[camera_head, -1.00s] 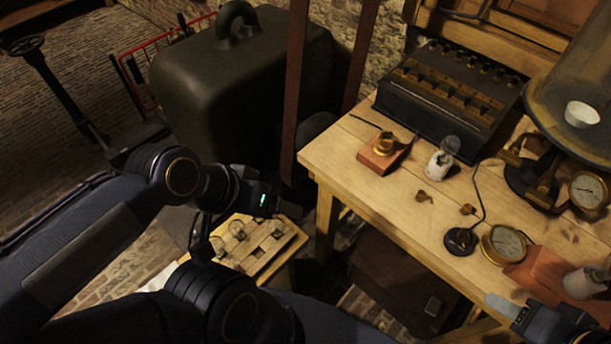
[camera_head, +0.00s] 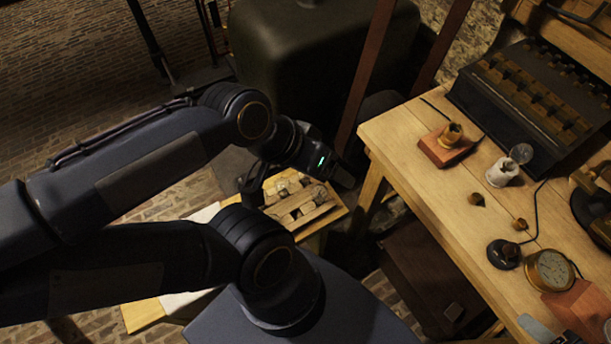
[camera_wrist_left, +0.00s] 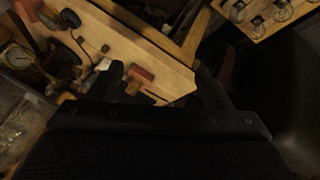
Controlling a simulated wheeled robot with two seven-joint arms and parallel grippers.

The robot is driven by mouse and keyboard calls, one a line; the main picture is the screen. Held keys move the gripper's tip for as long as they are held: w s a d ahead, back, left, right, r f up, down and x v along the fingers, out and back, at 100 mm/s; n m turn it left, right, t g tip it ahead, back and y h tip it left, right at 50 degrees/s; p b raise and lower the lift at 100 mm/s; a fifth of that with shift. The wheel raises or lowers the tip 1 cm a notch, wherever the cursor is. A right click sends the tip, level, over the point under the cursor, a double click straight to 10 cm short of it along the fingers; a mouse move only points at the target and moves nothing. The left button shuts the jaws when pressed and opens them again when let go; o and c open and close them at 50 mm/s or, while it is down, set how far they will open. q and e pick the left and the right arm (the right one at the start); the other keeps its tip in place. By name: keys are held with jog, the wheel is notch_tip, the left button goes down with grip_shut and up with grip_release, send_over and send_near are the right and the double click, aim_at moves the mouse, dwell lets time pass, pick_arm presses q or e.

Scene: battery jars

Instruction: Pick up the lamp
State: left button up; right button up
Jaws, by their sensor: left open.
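A clear glass bulb (camera_head: 522,153) sits at a white socket (camera_head: 503,173) on the wooden table. More clear bulbs (camera_head: 300,193) stand in a wooden rack on a low stand; they also show in the wrist view (camera_wrist_left: 262,16). My left gripper (camera_head: 346,176) is beyond the rack and left of the table, touching neither bulb group in view. In the wrist view its fingers (camera_wrist_left: 160,82) are apart with nothing held, and a red-brown block (camera_wrist_left: 140,75) on the table shows between them.
The table (camera_head: 420,185) carries a wooden block with a brass fitting (camera_head: 447,146), a black switch (camera_head: 503,254), a round gauge (camera_head: 549,270) and a large dark battery box (camera_head: 530,95). A dark green case (camera_head: 320,50) stands behind. A brown post (camera_head: 365,75) rises near the left gripper.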

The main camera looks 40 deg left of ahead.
pick_arm(q)
jog(key=w+a+f+m+g+y+b, duration=0.1)
jog(key=w+a+f+m+y+b, duration=0.2)
jog(key=f+b, duration=0.55)
jog(key=w+a+f+m+g+y+b, duration=0.1)
jog(key=w+a+f+m+g+b, duration=0.1)
jog(key=a+f+m+b, duration=0.45)
jog(key=m+y+b, duration=0.5)
jog(key=m+b, duration=0.4)
jog(key=b, duration=0.8)
send_near(305, 176)
jog(key=shift+n+g, duration=0.25)
jog(key=shift+g, duration=0.05)
jog(key=x, duration=0.4)
jog(key=w+x, duration=0.1)
jog(key=x, duration=0.9)
jog(key=shift+w+a+r, duration=0.15)
jog(key=shift+w+a, duration=0.1)
jog(key=shift+r, duration=0.1)
jog(key=shift+c, duration=0.4)
jog(key=c, duration=1.1)
jog(key=shift+r, duration=0.15)
